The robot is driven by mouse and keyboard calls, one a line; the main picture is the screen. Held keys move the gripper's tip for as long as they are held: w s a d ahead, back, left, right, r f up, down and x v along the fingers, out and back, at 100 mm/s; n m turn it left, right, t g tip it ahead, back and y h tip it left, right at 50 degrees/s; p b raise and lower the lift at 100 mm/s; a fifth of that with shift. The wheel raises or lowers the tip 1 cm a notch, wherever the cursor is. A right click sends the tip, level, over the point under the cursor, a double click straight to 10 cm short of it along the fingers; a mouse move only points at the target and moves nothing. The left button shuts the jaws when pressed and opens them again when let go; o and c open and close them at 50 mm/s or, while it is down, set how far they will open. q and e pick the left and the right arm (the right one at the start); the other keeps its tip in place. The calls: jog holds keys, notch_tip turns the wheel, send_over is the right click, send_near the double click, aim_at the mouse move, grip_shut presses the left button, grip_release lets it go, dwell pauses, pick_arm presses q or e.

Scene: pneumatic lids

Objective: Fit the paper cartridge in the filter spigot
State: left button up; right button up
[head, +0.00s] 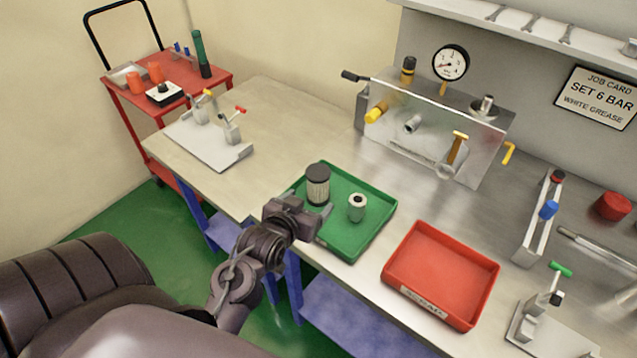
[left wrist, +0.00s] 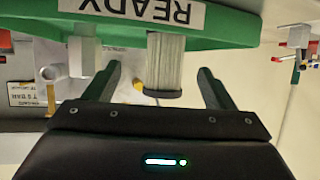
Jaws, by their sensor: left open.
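The paper cartridge (head: 318,188), a pale pleated cylinder with a dark top cap, stands upright in the green tray (head: 345,248). My left gripper (head: 312,205) is open at the tray's near left edge, beside the cartridge. In the left wrist view, which is upside down, the pleated cartridge (left wrist: 167,62) shows between the two spread fingers (left wrist: 158,88), with a gap on each side. A grey stub (head: 412,124), which looks like the filter spigot, sticks out from the clear-fronted panel (head: 470,147). My right gripper is not in view.
A shorter metallic cylinder (head: 357,208) stands close to the cartridge in the same tray. An empty red tray (head: 440,275) lies to the right. The panel carries a gauge (head: 450,62) and yellow fittings (head: 376,112). The bench between tray and panel is clear.

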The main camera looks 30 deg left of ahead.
aim_at(313, 189)
pick_arm(q)
jog(key=shift+w+a+t, duration=0.3)
jog(key=shift+w+a, duration=0.1)
jog(key=shift+w, duration=0.05)
jog(key=shift+p+x, duration=0.3)
jog(key=shift+x, duration=0.5)
jog(key=p+x, duration=0.1)
jog(key=x, duration=0.1)
jog(key=r+p+x, duration=0.1)
jog(key=x, duration=0.1)
jog(key=shift+w+a+f, duration=0.1)
jog(key=shift+w+a, duration=0.1)
jog(key=shift+w, duration=0.25)
jog(key=shift+w+f, duration=0.25)
jog(key=shift+w, duration=0.05)
jog(key=shift+s, duration=0.1)
jog(key=shift+c, duration=1.3)
jog(key=c, duration=0.7)
jog(key=shift+c, duration=0.6)
